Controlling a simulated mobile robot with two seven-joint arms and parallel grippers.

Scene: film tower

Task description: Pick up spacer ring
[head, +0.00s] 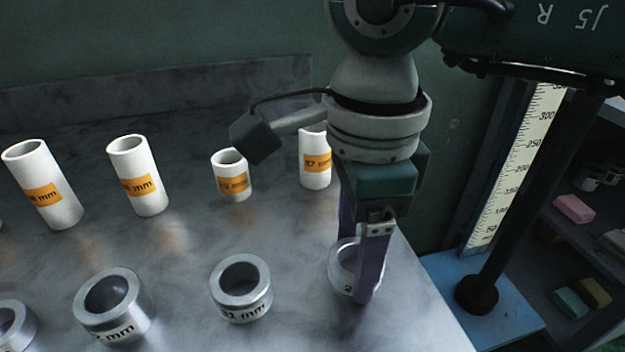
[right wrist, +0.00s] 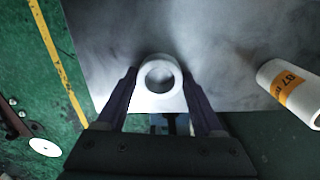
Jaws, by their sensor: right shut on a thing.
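A metal spacer ring (head: 343,262) stands at the right end of the front row of rings on the table. Its label is mostly hidden by a finger; only a "2" shows. My right gripper (head: 357,272) comes down over it from above, with one finger on each side, and is shut on it. In the right wrist view the ring (right wrist: 147,76) sits between the fingertips of the gripper (right wrist: 160,88). The ring appears to be on or just above the table; I cannot tell which. My left gripper is not in view.
More metal rings (head: 241,289) (head: 112,306) stand to the left on the grey table (head: 190,240). White tubes with orange labels (head: 140,177) (head: 232,177) (head: 315,170) stand behind. Right of the table are a blue plate (head: 508,318), a graduated scale (head: 517,180) and a shelf (head: 575,262).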

